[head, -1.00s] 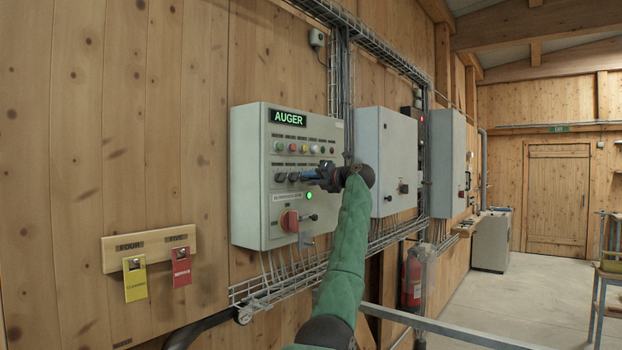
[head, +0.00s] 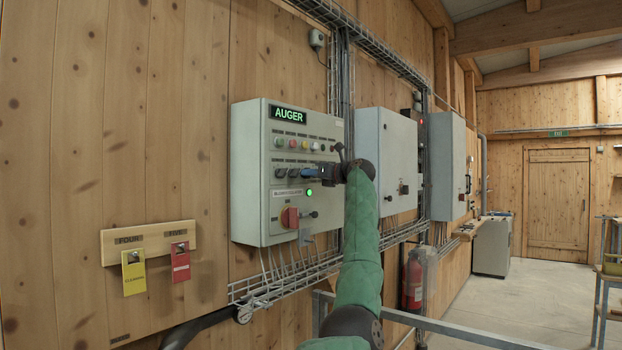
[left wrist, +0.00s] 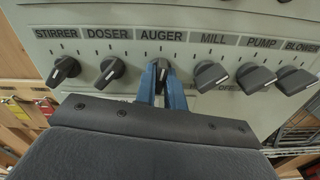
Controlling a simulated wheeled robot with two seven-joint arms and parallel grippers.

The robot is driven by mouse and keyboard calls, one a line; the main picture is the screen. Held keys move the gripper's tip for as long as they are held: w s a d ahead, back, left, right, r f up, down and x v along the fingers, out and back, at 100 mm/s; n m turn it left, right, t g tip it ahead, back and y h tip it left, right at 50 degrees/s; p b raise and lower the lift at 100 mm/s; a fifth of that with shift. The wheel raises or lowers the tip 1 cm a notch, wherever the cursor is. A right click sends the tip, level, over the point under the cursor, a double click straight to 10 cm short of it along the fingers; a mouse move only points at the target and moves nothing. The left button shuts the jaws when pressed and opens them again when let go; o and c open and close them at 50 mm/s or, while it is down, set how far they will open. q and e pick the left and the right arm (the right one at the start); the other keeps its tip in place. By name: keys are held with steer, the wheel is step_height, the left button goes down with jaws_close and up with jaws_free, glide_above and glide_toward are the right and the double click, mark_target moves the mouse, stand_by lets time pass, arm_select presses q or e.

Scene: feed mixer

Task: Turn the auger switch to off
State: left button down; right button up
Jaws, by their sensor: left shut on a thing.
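The auger switch (left wrist: 162,70) is a dark knob under the AUGER label in the left wrist view. Its grip stands close to upright between the fingers; I cannot tell its exact setting. My left gripper (left wrist: 162,86) is shut on it, with one blue finger on each side. In the head view my left gripper (head: 308,172) reaches the knob row on the grey control panel (head: 252,205) from the right and hides the auger switch. The panel display (head: 288,115) reads AUGER in green. My right gripper is not in view.
The stirrer knob (left wrist: 63,70) and doser knob (left wrist: 110,72) are left of the auger switch; the mill knob (left wrist: 210,75) is close on its right. Below the row are a lit green lamp (head: 309,192) and a red rotary switch (head: 290,217). Tags hang at lower left.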

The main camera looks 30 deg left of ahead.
arm_select(q)
steer(key=shift+f+n, duration=0.1)
steer(key=shift+n, duration=0.9)
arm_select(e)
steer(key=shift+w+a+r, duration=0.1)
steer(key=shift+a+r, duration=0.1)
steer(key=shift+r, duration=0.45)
arm_select(q)
steer(key=c, duration=1.5)
jaws_free()
steer(key=shift+w, duration=0.1)
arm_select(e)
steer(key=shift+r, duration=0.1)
arm_select(q)
steer(key=shift+d+b, duration=0.1)
steer(key=shift+b, duration=0.2)
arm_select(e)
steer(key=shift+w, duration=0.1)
